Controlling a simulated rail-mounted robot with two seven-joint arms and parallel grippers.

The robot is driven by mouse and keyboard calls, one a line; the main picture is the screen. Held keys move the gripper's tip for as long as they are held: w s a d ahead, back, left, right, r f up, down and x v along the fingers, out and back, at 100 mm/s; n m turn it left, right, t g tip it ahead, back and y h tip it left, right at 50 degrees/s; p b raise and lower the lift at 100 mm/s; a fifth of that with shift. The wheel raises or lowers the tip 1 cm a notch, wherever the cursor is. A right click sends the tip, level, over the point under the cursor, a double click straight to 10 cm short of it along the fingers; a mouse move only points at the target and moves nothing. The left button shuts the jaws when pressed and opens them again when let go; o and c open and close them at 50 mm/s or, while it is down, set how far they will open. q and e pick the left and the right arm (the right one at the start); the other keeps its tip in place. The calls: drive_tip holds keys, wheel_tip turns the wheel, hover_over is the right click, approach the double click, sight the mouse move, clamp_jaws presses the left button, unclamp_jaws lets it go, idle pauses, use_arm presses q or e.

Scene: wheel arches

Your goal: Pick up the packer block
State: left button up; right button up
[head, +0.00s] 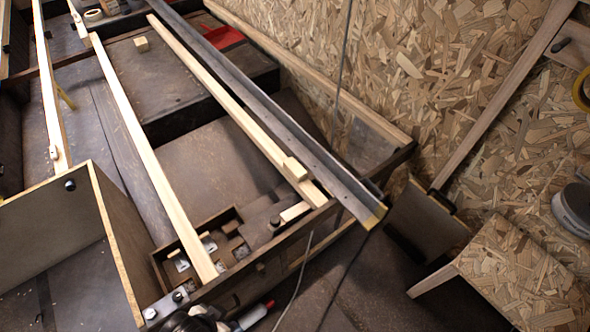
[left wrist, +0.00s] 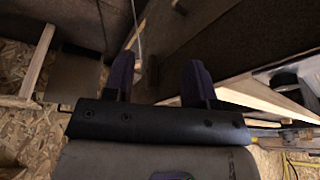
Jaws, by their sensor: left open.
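A small pale wooden block (head: 295,168) sits on the long batten near its lower right end. Another pale block (head: 141,44) lies on a dark surface at the upper left, and a longer pale piece (head: 294,211) lies by the tray's right end. I cannot tell which is the packer block. My left gripper shows in the left wrist view (left wrist: 157,72), its two purple fingers apart with nothing between them. I cannot make it out clearly in the head view. No block is clear in the left wrist view. My right gripper is not seen.
Long pale battens (head: 150,150) and a dark metal rail (head: 290,115) run across the framework. A wooden tray (head: 165,262) holds small metal parts. A box-like panel (head: 50,235) stands at left. A chipboard wall (head: 430,70) and a chipboard-topped stand (head: 515,270) are at right.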

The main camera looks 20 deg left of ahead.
use_arm(q)
drive_tip(key=o, duration=0.9)
